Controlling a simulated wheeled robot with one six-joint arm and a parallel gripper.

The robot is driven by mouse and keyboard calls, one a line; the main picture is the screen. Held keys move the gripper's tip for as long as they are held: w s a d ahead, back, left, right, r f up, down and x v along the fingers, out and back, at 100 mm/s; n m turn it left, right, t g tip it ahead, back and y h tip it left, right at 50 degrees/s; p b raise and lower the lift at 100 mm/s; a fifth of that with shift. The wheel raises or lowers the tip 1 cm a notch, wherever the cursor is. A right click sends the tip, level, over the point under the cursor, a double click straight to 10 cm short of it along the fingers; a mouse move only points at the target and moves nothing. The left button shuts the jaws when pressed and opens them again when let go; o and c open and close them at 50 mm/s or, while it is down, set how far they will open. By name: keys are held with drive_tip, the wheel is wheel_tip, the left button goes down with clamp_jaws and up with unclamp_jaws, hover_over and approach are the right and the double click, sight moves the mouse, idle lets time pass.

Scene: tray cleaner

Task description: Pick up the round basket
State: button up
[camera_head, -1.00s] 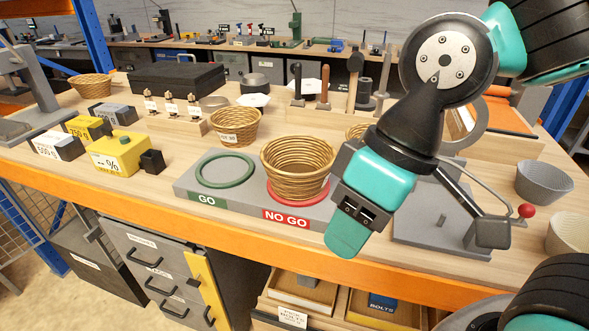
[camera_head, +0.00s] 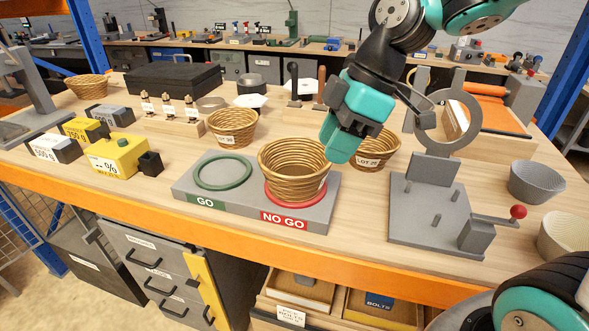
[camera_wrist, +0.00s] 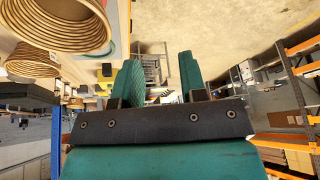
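A round woven basket (camera_head: 294,172) stands upright on the red NO GO ring (camera_head: 296,197) of the grey board. Similar round baskets stand behind it: one with a label (camera_head: 233,127), one with a LOT label (camera_head: 378,158) partly behind my gripper, and one at the far left (camera_head: 88,88). My gripper (camera_head: 343,146) hangs just right of the NO GO basket's rim, in front of the LOT basket. In the wrist view my gripper (camera_wrist: 160,78) has its fingers apart with nothing between them. Two baskets show at upper left there, a large one (camera_wrist: 62,28) and another (camera_wrist: 32,62).
A green GO ring (camera_head: 224,171) lies left of the basket. A grey fixture (camera_head: 437,215) with a red-knobbed lever stands at right, near a grey bowl (camera_head: 537,182) and a pale bowl (camera_head: 566,235). A yellow scale (camera_head: 118,157) is at left.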

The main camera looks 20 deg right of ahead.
drive_tip(key=w+d+n, duration=0.6)
drive_tip(key=w+d, duration=0.2)
drive_tip(key=p, duration=0.4)
approach(316, 170)
drive_tip(key=shift+t, duration=0.4)
drive_tip(key=x, duration=0.6)
drive_tip(key=shift+s+f, duration=0.4)
drive_tip(key=shift+f, duration=0.1)
drive_tip(key=p+x, duration=0.3)
drive_tip(key=x, duration=0.1)
drive_tip(key=shift+a+f, duration=0.1)
drive_tip(key=shift+a, duration=0.2)
drive_tip(key=shift+w+a+f, duration=0.1)
drive_tip(key=shift+a+f, duration=0.05)
drive_tip(key=shift+f, duration=0.4)
clamp_jaws()
